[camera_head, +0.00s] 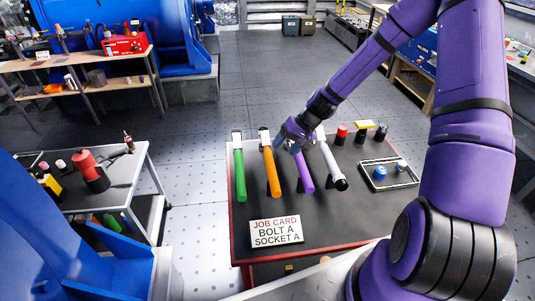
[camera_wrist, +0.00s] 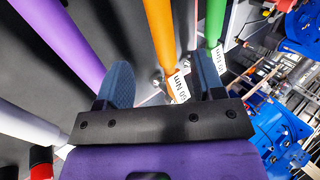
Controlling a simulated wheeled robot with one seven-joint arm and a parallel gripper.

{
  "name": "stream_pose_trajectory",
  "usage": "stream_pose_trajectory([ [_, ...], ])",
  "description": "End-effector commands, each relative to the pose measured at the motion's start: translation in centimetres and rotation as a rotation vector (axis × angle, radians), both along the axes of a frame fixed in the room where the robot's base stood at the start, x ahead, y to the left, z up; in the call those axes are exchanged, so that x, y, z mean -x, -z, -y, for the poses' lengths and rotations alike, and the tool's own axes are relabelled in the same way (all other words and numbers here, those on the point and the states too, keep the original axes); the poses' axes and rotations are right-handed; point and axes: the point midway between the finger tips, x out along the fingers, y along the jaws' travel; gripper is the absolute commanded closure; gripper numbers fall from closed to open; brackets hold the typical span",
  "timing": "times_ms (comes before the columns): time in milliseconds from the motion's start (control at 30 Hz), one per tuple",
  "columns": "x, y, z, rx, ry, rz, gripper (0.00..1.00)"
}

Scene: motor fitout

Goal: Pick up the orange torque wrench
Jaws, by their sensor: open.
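The orange torque wrench (camera_head: 271,172) lies on the dark-topped cart, second from the left in a row, its far end tagged. In the wrist view, its orange handle (camera_wrist: 161,32) runs between my two fingers, nearer the right one, with a white "Nm" label at its end. My gripper (camera_head: 290,143) is open and empty, near the far ends of the orange and purple wrenches. In the wrist view, my gripper (camera_wrist: 163,80) shows its two blue fingers apart. I cannot tell its exact height above the wrench.
A green wrench (camera_head: 240,174) lies left, a purple wrench (camera_head: 304,172) and a white wrench (camera_head: 332,166) right. Several sockets stand at the back right, near a tray (camera_head: 404,184). A job card (camera_head: 276,231) reads "BOLT A SOCKET A". Another cart (camera_head: 130,172) stands left.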

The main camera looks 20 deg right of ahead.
Motion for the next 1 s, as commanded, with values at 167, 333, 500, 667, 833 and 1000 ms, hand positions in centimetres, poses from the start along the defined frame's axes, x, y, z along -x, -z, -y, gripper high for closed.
stream_pose_trajectory([
  [167, -0.2, 2.3, -1.6, 0.0, -0.003, -0.002, 0.38],
  [333, -0.4, 3.4, -2.3, 0.002, -0.001, -0.001, 0.38],
  [500, -0.5, 4.1, -2.8, 0.001, -0.003, -0.001, 0.38],
  [667, -0.8, 5.6, -4.0, 0.0, -0.003, -0.003, 0.38],
  [833, -1.2, 7.4, -5.2, 0.001, -0.002, -0.001, 0.38],
  [1000, -1.2, 7.8, -5.4, 0.002, -0.001, -0.001, 0.38],
])
